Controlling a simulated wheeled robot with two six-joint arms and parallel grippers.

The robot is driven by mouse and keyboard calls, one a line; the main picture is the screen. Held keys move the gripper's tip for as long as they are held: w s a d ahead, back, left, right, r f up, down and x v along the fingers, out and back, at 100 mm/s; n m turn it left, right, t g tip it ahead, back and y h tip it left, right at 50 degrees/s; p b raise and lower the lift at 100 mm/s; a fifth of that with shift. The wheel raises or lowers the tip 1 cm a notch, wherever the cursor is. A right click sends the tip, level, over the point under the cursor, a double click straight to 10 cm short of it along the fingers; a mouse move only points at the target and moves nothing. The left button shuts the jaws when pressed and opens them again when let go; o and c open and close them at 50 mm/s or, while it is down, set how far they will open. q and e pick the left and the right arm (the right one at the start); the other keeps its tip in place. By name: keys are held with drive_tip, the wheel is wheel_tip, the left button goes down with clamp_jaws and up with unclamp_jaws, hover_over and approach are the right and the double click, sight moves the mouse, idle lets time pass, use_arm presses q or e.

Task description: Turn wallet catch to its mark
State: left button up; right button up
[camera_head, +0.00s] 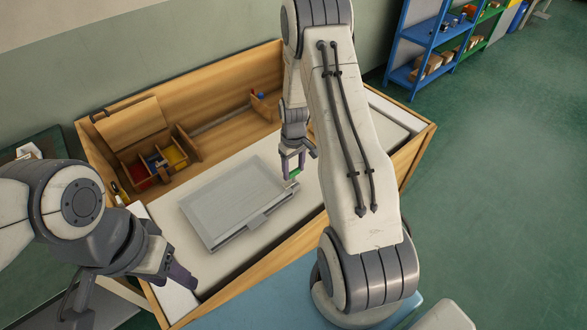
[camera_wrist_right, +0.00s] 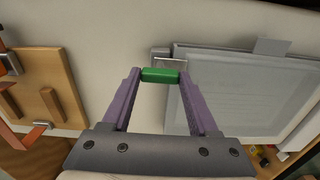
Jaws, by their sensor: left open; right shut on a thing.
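The wallet is a flat grey case (camera_head: 235,200) lying on the white worktop, with a lighter panel on top; it also shows at the right of the right wrist view (camera_wrist_right: 255,95). A small green piece (camera_wrist_right: 160,75), which looks like the catch's grip, sits at the case's corner beside a pale metal bracket (camera_wrist_right: 170,54). My right gripper (camera_head: 292,170) is shut on this green piece, its purple fingers at both ends. My left gripper (camera_head: 182,278) is open, empty and apart from the case, near the worktop's front left. I cannot make out the mark.
A wooden tray of small coloured parts (camera_head: 155,165) stands behind the case. A wooden rim (camera_head: 412,160) borders the worktop. A blue shelf (camera_head: 425,45) stands far back right. White worktop is free around the case.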

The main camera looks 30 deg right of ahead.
sight(293, 171)
drive_tip(key=shift+w+r+n, duration=0.1)
drive_tip(key=shift+n, duration=0.2)
drive_tip(key=o, duration=1.4)
wheel_tip(293, 171, up, 10)
drive_tip(key=shift+r+b, duration=0.2)
drive_tip(key=shift+b, duration=0.45)
drive_tip(key=shift+a, duration=0.1)
drive_tip(key=s+a+r+n, duration=0.1)
drive_tip(key=s+a+r, duration=0.35)
drive_tip(key=a, duration=0.55)
drive_tip(key=s+a+r+n, duration=0.25)
drive_tip(key=a+r, duration=0.25)
drive_tip(key=a, duration=0.5)
drive_tip(key=shift+n+y, duration=0.5)
drive_tip(key=shift+n, duration=0.45)
drive_tip(key=s+a+r, duration=0.1)
drive_tip(key=s+a, duration=0.1)
drive_tip(key=s, duration=0.4)
drive_tip(key=s+a+r, duration=0.1)
drive_tip(key=s+a, duration=0.2)
drive_tip(key=s, duration=0.3)
drive_tip(key=s+a, duration=0.2)
drive_tip(key=s, duration=0.4)
drive_tip(key=shift+a+r, duration=0.15)
drive_tip(key=shift+r, duration=0.25)
